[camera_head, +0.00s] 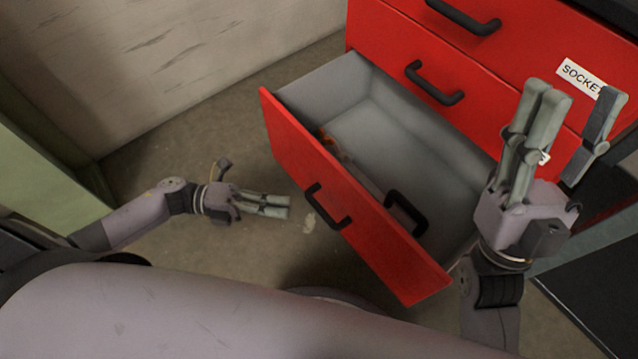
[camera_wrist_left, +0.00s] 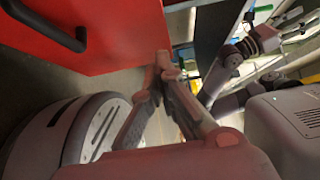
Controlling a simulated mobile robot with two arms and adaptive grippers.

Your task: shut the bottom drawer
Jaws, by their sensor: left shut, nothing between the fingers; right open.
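The bottom drawer (camera_head: 345,213) of the red cabinet is pulled far out in the head view, its grey inside showing. A black handle (camera_head: 328,207) is on its red front; the handle also shows in the left wrist view (camera_wrist_left: 45,25). My left gripper (camera_head: 288,206) is shut and empty, low in front of the drawer front and left of the handle, apart from it. In the wrist view its fingers (camera_wrist_left: 164,62) point toward the red drawer front (camera_wrist_left: 115,30). My right gripper (camera_head: 570,110) is open and empty above the drawer's right end, fingers pointing up the picture.
An orange-brown thing (camera_head: 328,140) and a black handle-shaped thing (camera_head: 405,213) are in the drawer, both partly hidden. The upper drawers (camera_head: 390,50) look shut; one has a label starting "SOCKE" (camera_head: 580,77). Bare floor (camera_head: 215,140) lies left of the drawer, before a pale wall.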

